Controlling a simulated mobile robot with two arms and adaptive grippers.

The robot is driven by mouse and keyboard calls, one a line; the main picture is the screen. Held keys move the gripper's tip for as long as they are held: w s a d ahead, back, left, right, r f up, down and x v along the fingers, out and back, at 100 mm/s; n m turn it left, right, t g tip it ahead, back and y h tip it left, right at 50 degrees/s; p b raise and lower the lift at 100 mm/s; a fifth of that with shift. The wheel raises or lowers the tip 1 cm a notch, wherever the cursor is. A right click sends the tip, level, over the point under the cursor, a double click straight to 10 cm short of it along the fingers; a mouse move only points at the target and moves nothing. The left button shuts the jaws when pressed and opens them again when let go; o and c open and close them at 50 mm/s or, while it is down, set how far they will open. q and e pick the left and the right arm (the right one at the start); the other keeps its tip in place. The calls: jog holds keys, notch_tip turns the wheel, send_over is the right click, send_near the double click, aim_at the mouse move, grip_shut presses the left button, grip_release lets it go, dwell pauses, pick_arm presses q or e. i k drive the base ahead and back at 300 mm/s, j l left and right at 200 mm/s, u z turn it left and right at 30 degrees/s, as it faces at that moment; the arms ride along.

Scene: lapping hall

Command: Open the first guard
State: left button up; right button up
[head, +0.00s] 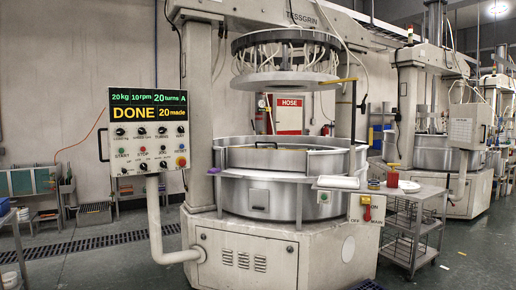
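The nearest lapping machine (245,235) stands in the middle of the head view. A shiny curved metal guard (285,162) runs around the top of its round steel tub (290,200). The guard's front wall looks closed, with a vertical seam near its right side. A small yellow piece shows at the guard's top edge. Above it hangs the raised round head (286,80), apart from the tub. The control panel (148,130) at the left reads "DONE" and "20 made". Neither of my grippers is in view.
A red and yellow main switch (367,209) is on the machine's front right. A metal cart (412,225) stands right of it. More machines (440,115) line the right. A bench (35,185) is at far left.

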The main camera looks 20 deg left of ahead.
aim_at(275, 160)
jog(key=i+j+u, duration=0.6)
jog(key=i, duration=0.15)
jog(key=i+j+u, duration=0.3)
jog(key=i, duration=0.55)
jog(key=i+u, duration=0.3)
jog(key=i, duration=0.5)
